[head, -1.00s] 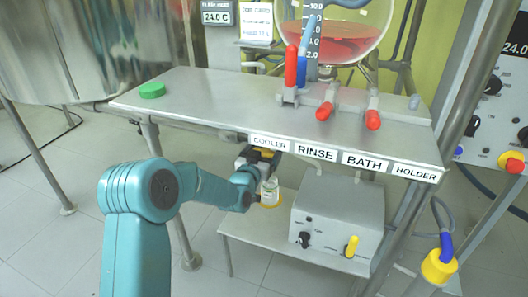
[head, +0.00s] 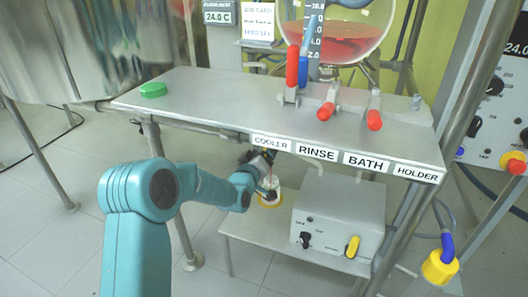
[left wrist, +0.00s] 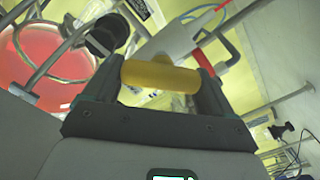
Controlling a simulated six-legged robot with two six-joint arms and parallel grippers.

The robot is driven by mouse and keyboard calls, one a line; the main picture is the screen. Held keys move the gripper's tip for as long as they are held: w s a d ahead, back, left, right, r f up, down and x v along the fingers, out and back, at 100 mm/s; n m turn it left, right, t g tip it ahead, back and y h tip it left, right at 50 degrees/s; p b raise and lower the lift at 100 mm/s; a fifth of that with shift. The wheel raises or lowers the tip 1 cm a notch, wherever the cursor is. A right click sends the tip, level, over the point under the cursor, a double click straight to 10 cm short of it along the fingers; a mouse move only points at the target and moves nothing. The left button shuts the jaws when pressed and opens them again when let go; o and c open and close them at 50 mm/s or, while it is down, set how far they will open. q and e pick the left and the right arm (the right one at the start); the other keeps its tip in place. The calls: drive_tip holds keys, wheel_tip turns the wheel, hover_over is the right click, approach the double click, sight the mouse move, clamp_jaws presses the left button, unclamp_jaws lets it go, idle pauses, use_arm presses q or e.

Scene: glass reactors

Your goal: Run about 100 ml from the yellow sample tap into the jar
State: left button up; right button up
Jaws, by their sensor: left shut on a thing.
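My left gripper (left wrist: 160,82) is shut on the yellow tap handle (left wrist: 160,76), which lies crosswise between its two fingers in the left wrist view. In the head view the left gripper (head: 265,160) is below the table's front edge, under the COOLER label, and hides most of the tap. The small clear jar (head: 270,197) stands just below it on the lower shelf, at a yellow ring. Part of the jar is hidden by my wrist; its fill level is too small to read. My right gripper is not in view.
A green lid (head: 153,90) lies on the tabletop (head: 210,100) at the left. Red-handled valves (head: 326,111) stand at the table's right, below a glass vessel of red liquid (head: 335,40). A grey box (head: 335,220) with a yellow knob sits right of the jar.

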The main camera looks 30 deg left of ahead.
use_arm(q)
drive_tip(key=shift+n, duration=0.9)
drive_tip(key=shift+f, duration=0.1)
drive_tip(key=o, duration=0.8)
drive_tip(key=shift+o, duration=0.2)
drive_tip(key=shift+s, duration=0.4)
drive_tip(key=p+v, duration=0.3)
drive_tip(key=v, duration=1.2)
drive_tip(key=shift+s, duration=0.3)
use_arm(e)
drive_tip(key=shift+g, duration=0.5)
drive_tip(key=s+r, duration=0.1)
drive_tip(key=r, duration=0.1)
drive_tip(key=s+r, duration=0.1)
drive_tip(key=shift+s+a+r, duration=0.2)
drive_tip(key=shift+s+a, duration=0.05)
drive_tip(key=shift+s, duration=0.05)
